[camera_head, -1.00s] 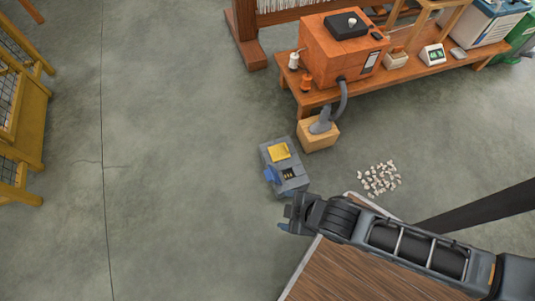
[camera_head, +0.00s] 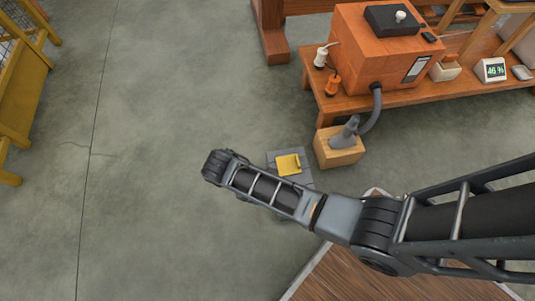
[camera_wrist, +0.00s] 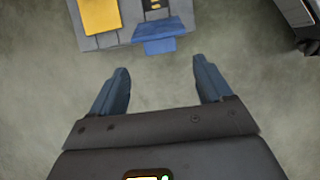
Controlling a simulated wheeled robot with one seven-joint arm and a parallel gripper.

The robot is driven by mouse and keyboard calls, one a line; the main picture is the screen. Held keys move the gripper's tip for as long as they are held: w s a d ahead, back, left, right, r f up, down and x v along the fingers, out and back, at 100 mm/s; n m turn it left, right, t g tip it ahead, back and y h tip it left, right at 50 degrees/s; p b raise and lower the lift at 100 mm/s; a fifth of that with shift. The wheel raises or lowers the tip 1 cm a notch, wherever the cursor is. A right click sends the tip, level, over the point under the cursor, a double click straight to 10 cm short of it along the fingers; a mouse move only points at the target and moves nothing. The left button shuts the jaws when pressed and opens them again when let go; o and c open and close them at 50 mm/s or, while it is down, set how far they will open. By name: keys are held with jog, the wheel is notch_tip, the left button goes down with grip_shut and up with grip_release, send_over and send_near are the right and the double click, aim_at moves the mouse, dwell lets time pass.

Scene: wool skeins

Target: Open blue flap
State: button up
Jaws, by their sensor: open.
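The blue flap (camera_wrist: 155,34) shows in the wrist view at the near edge of a grey box (camera_wrist: 103,41). The flap stands out from the box's side, and a dark recess with small yellow marks lies just behind it. My gripper (camera_wrist: 165,78) is open and empty, with its two fingers apart and the flap ahead of the gap between them. The fingers look apart from the flap. In the head view my arm covers the blue flap and much of the grey box (camera_head: 272,158); the gripper's fingers are hidden there.
A yellow panel (camera_head: 288,164) lies on top of the grey box. A wooden block (camera_head: 338,150) with a grey hose nozzle stands close to its right. A low wooden bench (camera_head: 420,88) carries an orange machine (camera_head: 385,45). Open floor (camera_head: 150,130) lies to the left.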

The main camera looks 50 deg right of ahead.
jog(key=b+x, duration=0.2)
jog(key=x, duration=0.4)
jog(key=shift+f+b, duration=0.25)
jog(key=shift+b, duration=0.1)
jog(key=shift+s, duration=0.1)
jog(key=shift+c, duration=0.4)
grip_shut()
jog(key=shift+s+d+r+t+y+p, duration=0.3)
jog(key=shift+r+y+p, duration=0.15)
jog(key=shift+p, duration=0.75)
jog(key=s+d+r+t+y+p, duration=0.1)
jog(key=p, duration=0.2)
jog(key=shift+d+y, duration=0.15)
jog(key=shift+y, duration=0.1)
jog(key=shift+s+d+p, duration=0.2)
jog(key=shift+d+p, duration=0.2)
jog(key=shift+p, duration=0.4)
jog(key=shift+s+d+f, duration=0.1)
jog(key=shift+s+d, duration=0.05)
jog(key=shift+d, duration=0.05)
